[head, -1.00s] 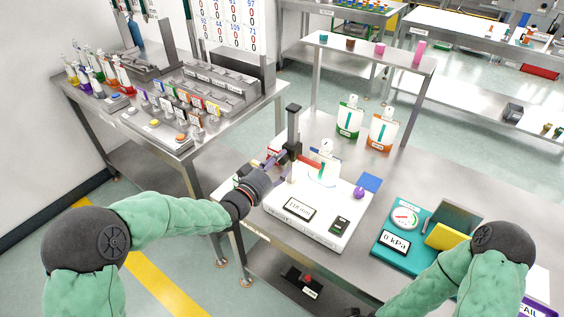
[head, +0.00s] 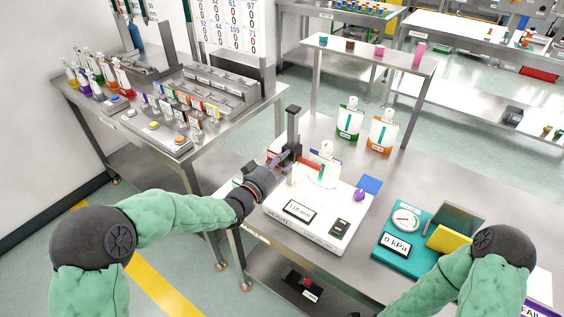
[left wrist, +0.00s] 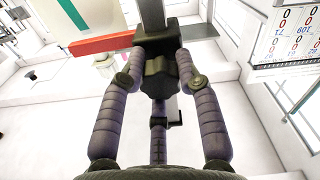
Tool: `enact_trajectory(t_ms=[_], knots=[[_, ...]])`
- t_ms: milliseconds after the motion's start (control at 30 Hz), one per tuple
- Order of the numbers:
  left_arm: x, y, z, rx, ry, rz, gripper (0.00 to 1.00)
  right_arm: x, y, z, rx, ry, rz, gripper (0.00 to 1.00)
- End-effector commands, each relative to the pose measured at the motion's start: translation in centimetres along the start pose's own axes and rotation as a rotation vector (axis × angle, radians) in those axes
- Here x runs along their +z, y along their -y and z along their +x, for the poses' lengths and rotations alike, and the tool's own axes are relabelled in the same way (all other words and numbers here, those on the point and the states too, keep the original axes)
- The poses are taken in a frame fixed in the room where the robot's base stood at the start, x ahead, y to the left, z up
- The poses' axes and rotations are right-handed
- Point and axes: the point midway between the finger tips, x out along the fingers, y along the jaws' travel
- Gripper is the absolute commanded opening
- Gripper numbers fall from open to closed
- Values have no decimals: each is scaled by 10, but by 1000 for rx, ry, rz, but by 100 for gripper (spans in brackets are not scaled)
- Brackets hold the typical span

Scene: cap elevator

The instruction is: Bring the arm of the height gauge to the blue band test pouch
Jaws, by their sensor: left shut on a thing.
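The height gauge has a white base (head: 285,222) with a display that appears to read 118 mm, and a dark upright post (head: 293,125). My left gripper (head: 279,161) is shut on the black slider (left wrist: 161,72) on that post; its two purple-grey fingers flank it in the left wrist view. The gauge's red arm (left wrist: 100,45) reaches left from the slider, beside the white pouch. The pouch (head: 325,170), with a blue band near its top, stands upright on the base, partly hidden by the arm. I cannot tell whether arm and pouch touch. My right gripper is out of view.
A purple knob (head: 358,194) and a blue square (head: 371,184) lie right of the pouch. Green (head: 348,120) and orange (head: 382,132) pouches stand behind. A teal pressure gauge unit (head: 405,262) reading 0 kPa is at right. Bare tabletop lies between.

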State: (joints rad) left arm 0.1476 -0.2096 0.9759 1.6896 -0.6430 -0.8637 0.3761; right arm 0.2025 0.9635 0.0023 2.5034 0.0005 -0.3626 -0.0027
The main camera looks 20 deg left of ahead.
Motion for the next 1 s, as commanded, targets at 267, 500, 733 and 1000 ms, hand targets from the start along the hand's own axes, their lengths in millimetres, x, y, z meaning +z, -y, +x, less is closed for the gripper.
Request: enact_trajectory(t_ms=[267, 500, 733, 1000], knots=[[0, 1, 0, -2, -1, 0, 7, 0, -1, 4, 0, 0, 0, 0], [0, 1, 0, -1, -1, 0, 57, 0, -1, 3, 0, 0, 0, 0], [1, 1, -1, -1, -1, 0, 57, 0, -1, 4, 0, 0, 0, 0], [0, 2, -30, -4, -2, 0, 57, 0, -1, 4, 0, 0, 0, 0]])
